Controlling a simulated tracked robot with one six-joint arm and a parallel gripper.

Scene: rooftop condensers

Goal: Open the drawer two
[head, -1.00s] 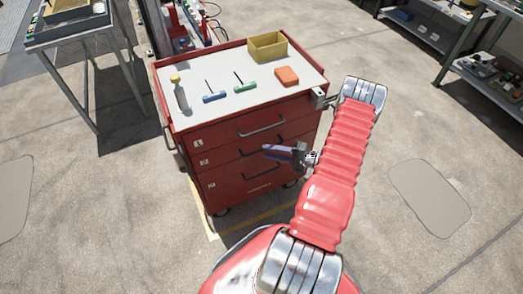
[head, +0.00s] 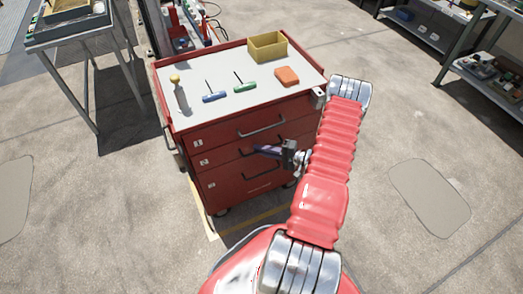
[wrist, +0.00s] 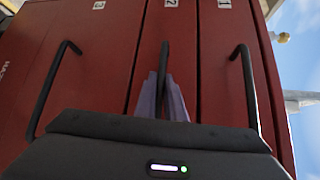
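The red cabinet (head: 207,190) has several stacked drawers with dark bar handles. In the wrist view it appears turned sideways, with drawer two (wrist: 178,40) between drawers three and one. Drawer two looks closed, flush with its neighbours. My gripper (head: 262,151) is at the cabinet front and partly covers drawer two's handle in the head view. In the wrist view my gripper's purple fingers (wrist: 162,90) lie one on each side of drawer two's handle (wrist: 164,58), close to it. Whether they clamp it is not clear.
Handles of drawer one (wrist: 246,85) and drawer three (wrist: 48,90) flank my gripper. The cabinet top holds a yellow bin (head: 267,47), an orange block (head: 287,76) and small tools. A metal table (head: 70,32) stands at left, shelving (head: 478,66) at right. Floor in front is open.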

